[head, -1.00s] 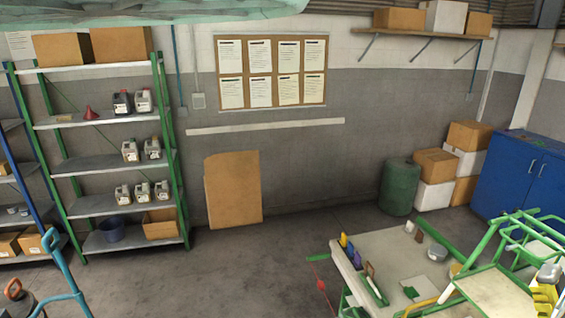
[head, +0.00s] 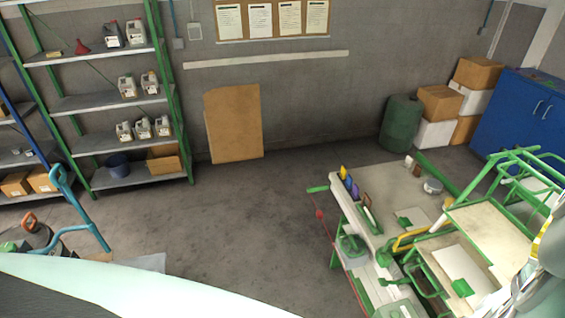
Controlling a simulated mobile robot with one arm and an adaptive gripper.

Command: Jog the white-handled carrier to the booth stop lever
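I cannot make out a white-handled carrier or a booth stop lever for certain. A pale workbench (head: 385,178) with green parts stands at the right. Several small upright pieces, among them a yellow one (head: 344,173), line its left edge. A small white item (head: 408,161) stands near its far edge. A red piece (head: 319,214) hangs on a thin red line along the bench's left side. A green tubular frame with a pale panel (head: 485,220) stands at the bench's right. My gripper's fingers do not show; a blurred grey, shiny shape at the right edge is unclear.
Green shelving (head: 105,103) with jugs stands at the left. A blue cart handle (head: 75,205) rises at lower left. A green drum (head: 400,122), stacked boxes (head: 438,103) and a blue cabinet (head: 520,115) line the back right. The floor (head: 235,215) between shelving and bench is clear.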

